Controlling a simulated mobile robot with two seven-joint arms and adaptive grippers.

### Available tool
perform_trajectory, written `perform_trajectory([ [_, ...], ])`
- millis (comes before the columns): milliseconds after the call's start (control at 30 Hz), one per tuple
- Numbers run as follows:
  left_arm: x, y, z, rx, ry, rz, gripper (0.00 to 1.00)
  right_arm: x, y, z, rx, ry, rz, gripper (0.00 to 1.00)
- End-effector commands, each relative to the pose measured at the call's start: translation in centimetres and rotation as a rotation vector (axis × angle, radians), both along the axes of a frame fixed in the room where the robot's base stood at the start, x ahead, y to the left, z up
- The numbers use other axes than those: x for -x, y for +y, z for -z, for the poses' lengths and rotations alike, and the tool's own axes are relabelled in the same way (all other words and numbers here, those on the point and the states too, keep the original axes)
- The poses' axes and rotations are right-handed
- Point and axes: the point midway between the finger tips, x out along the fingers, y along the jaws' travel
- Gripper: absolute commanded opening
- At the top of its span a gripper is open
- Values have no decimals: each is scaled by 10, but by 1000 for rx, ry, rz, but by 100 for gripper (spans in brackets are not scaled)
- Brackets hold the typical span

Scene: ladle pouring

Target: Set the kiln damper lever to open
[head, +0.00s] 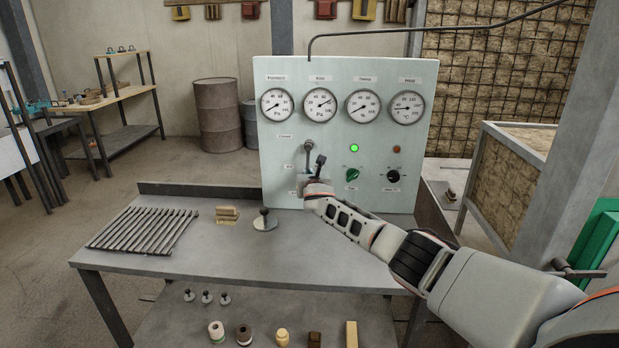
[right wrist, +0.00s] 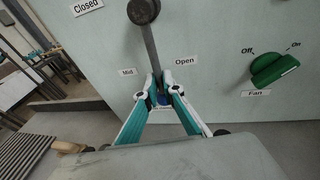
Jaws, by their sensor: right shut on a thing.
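The grey-green control panel (head: 345,235) stands at the back of the metal table. The damper lever (head: 309,158) is on its lower left; the right wrist view shows its dark round piece and grey bar (right wrist: 151,45). My right gripper (head: 319,184) is at the lever's lower end. In the right wrist view its fingers (right wrist: 160,92) are shut on that end, which is mostly hidden. The bar's low end lies between the Mid label (right wrist: 127,72) and the Open label (right wrist: 186,61). The Closed label (right wrist: 87,6) is higher up at left. My left gripper is not in view.
A green fan knob (head: 352,174) and a black knob (head: 393,175) sit right of the lever. Several gauges line the panel's top. A rod rack (head: 143,229), small blocks (head: 228,213) and a dark-knobbed weight (head: 265,222) lie on the table. The front right tabletop is bare.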

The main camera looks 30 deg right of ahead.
Motion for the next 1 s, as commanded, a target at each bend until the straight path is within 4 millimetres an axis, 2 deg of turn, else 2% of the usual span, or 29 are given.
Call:
perform_trajectory([
  [767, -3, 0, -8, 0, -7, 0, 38, -4, -5, 1, 58, 37, 1, 0],
  [800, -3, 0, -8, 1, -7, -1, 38, -4, -5, 1, 58, 37, 1, 15],
  [833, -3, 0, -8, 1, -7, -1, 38, -4, -5, 1, 58, 37, 1, 23],
  [1000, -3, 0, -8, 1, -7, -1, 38, -4, -4, 1, 56, 36, 1, 25],
])
